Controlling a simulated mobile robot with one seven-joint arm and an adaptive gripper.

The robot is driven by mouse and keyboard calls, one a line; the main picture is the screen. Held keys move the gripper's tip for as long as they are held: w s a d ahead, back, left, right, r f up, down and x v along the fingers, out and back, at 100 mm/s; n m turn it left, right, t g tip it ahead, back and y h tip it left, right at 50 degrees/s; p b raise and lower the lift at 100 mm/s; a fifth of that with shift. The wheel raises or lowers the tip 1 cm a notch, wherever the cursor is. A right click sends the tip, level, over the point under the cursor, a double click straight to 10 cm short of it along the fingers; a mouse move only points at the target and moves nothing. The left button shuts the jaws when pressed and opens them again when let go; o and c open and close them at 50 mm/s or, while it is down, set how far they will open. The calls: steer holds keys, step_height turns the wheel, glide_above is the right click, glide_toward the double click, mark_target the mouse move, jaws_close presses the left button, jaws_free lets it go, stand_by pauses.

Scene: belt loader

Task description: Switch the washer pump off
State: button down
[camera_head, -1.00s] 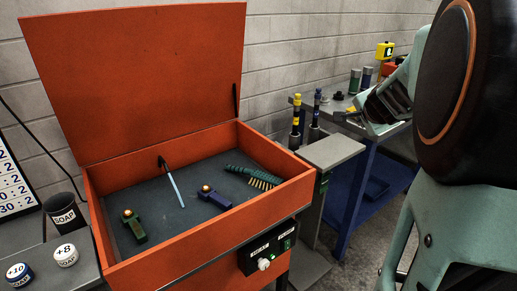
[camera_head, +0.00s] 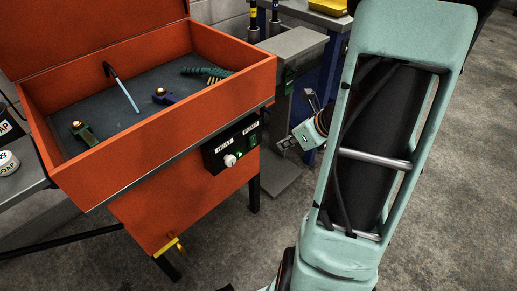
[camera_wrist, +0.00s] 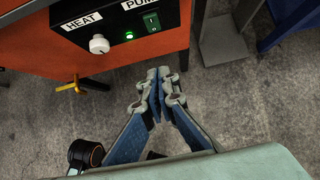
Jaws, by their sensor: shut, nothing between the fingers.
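The washer is an orange tub (camera_head: 150,130) with its lid up. A black control box (camera_head: 232,145) is on its front. The box bears a white HEAT knob (camera_wrist: 99,44), a lit green lamp (camera_wrist: 129,35) and a green PUMP rocker switch (camera_wrist: 151,22); the switch also shows in the head view (camera_head: 252,141). My gripper (camera_wrist: 158,78) is shut and empty, below the box and apart from it in the wrist view. In the head view my gripper (camera_head: 288,143) is to the right of the box, partly hidden by my arm.
A yellow-handled valve (camera_head: 168,246) sticks out low on the washer front. A brush, a green tool and other parts lie in the tub. A grey stand (camera_head: 290,50) and blue-legged bench are to the right. Concrete floor in front is clear.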

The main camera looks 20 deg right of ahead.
mark_target(253, 141)
steer(key=w+r+b+x, duration=0.1)
steer(key=b+x, duration=0.3)
steer(key=x, duration=0.8)
steer(key=shift+w+a+b, duration=0.4)
steer(key=shift+w+a, duration=0.05)
steer(key=shift+w, duration=0.35)
